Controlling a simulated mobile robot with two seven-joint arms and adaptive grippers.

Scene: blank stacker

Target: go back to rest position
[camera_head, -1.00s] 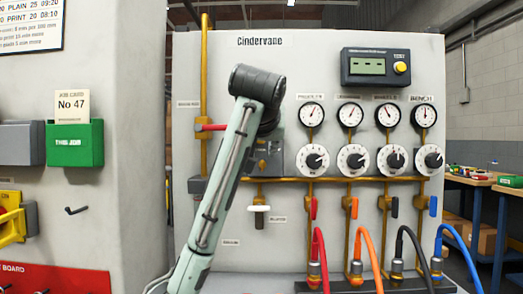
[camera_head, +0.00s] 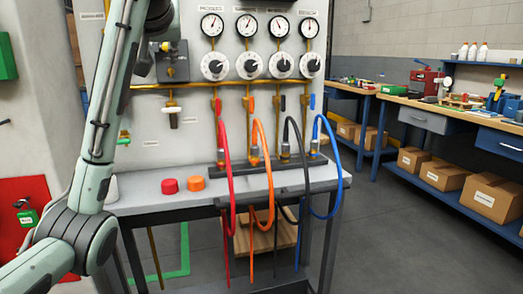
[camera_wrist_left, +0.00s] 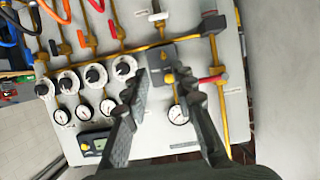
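My left arm (camera_head: 105,120) rises on the left of the head view, in front of the grey panel (camera_head: 190,100). Its dark wrist is at the top edge, and its fingers cannot be made out there. In the left wrist view my left gripper (camera_wrist_left: 163,80) has its two dark fingers apart, with nothing between them. It faces the panel near a dark square box (camera_wrist_left: 163,57) and a red handle (camera_wrist_left: 213,79) on a brass pipe. The gap to the panel is hard to judge. My right gripper is in neither view.
The panel carries gauges, white dials (camera_head: 215,66) and brass pipes. Red, orange, black and blue hoses (camera_head: 322,150) hang over the bench (camera_head: 150,195). Red (camera_head: 169,186) and orange (camera_head: 195,184) caps sit on it. Workbenches and cardboard boxes (camera_head: 484,195) stand right, beyond open floor (camera_head: 375,230).

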